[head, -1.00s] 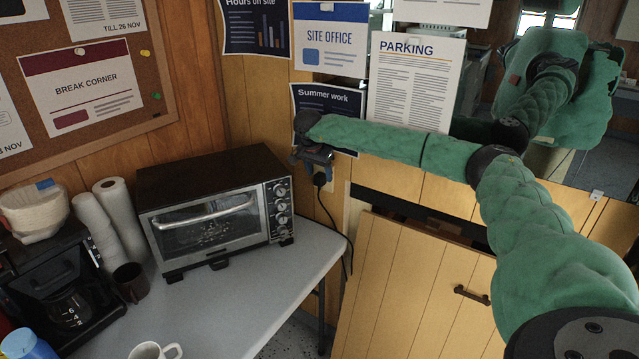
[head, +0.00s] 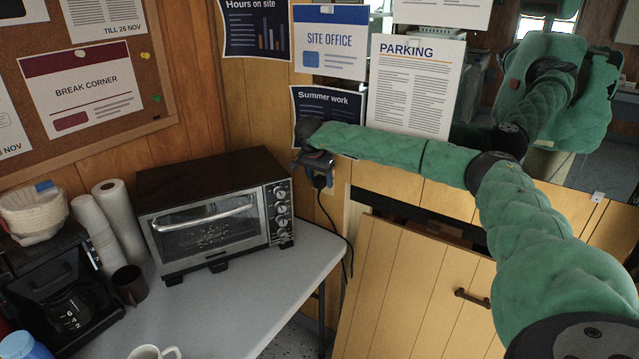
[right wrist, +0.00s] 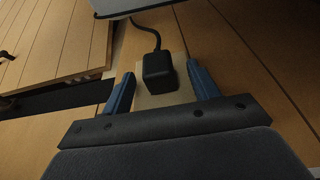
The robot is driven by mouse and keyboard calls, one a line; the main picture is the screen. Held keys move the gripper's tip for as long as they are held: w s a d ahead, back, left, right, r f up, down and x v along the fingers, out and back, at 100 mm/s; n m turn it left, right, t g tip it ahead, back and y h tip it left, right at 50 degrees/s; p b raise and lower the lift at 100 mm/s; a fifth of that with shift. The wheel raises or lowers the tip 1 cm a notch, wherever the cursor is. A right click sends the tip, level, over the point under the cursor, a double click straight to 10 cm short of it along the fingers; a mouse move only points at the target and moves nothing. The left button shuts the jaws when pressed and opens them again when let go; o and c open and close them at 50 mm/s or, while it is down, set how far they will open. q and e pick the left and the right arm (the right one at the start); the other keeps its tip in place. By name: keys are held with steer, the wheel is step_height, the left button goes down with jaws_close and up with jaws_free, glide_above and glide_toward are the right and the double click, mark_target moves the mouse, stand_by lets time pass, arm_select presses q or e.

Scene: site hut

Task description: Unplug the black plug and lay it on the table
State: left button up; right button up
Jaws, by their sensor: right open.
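The black plug (right wrist: 158,68) sits at a pale wall plate (right wrist: 164,97) on the wooden wall, with its black cord running off it. In the head view the plug (head: 320,181) shows just below my right gripper (head: 313,166), and the cord hangs down beside the table. In the right wrist view the two blue fingers of my right gripper (right wrist: 160,90) stand apart, one on each side of the plug, with gaps between. The grey table (head: 235,292) is to the left of the plug. My left gripper is not in view.
A toaster oven (head: 212,215) stands on the table near the plug. A coffee maker (head: 62,290), paper towel rolls (head: 118,212), a dark mug (head: 130,284) and a white mug (head: 152,352) are farther left. The table's front right area is clear.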

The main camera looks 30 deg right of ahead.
stand_by(0.6)
jaws_close()
steer(key=shift+a, duration=0.15)
steer(key=shift+s+a+p, duration=0.15)
steer(key=shift+s+a, duration=0.2)
steer(key=shift+a, duration=0.5)
steer(key=shift+s+a+p, duration=0.15)
steer(key=shift+s+a, duration=0.25)
steer(key=shift+a, duration=0.45)
steer(key=shift+s+a+p, duration=0.15)
steer(key=shift+s+a, duration=0.2)
steer(key=shift+a, duration=0.5)
steer(key=shift+a, duration=0.1)
